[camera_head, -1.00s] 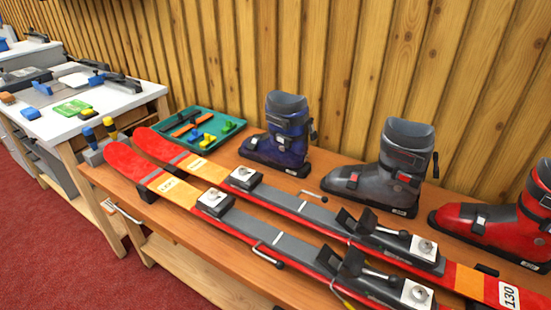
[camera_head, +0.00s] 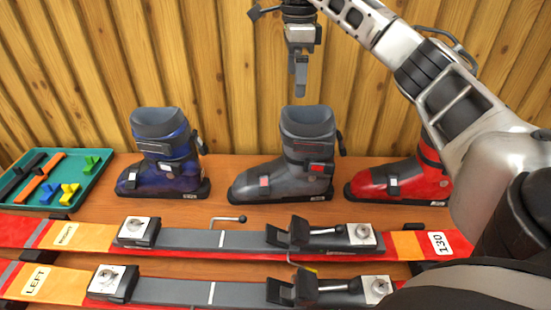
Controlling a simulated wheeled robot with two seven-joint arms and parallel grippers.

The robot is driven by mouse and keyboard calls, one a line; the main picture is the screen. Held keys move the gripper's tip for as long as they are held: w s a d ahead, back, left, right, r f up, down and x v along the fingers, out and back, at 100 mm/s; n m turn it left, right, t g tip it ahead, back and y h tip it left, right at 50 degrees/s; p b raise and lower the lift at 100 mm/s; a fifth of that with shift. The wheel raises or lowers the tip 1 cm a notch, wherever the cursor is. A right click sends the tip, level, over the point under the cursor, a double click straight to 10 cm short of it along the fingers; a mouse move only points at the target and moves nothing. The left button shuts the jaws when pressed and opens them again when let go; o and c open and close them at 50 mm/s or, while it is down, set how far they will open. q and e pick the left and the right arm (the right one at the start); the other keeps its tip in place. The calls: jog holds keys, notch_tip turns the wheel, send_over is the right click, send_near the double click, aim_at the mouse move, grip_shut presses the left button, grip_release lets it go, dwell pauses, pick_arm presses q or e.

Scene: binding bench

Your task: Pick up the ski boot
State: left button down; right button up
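Three ski boots stand upright in a row at the back of the wooden bench: a blue boot (camera_head: 165,160) at left, a grey boot (camera_head: 290,165) in the middle and a red boot (camera_head: 400,180) at right. My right arm comes in from the right and partly covers the red boot. My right gripper (camera_head: 299,88) points down just above the open top of the grey boot's cuff, and no boot is held. Its fingers are seen nearly edge-on, so their opening is unclear. My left gripper is not in view.
Two red skis with bindings, the nearer marked LEFT (camera_head: 36,281) and the farther RIGHT (camera_head: 67,234), lie across the bench in front of the boots. A green tray (camera_head: 88,182) with small tools is at left. A wooden plank wall (camera_head: 230,70) stands close behind.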

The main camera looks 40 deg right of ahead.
aim_at(299, 111)
jog(key=f, duration=0.3)
jog(key=s+f, duration=0.1)
jog(key=f, duration=0.5)
jog(key=shift+s, duration=0.35)
jog(key=shift+w+a+f+p, duration=0.15)
jog(key=shift+w+f, duration=0.05)
jog(key=shift+f, duration=1.25)
jog(key=shift+w+a+f+p, duration=0.1)
jog(key=shift+w+f+p, duration=0.05)
jog(key=shift+f, duration=1.3)
jog(key=c, duration=1.3)
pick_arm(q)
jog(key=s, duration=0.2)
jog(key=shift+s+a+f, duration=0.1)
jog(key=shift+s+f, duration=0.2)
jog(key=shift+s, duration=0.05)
pick_arm(e)
jog(key=shift+w+r, duration=0.1)
jog(key=shift+r, duration=0.05)
jog(key=c, duration=0.4)
jog(key=shift+r, duration=0.15)
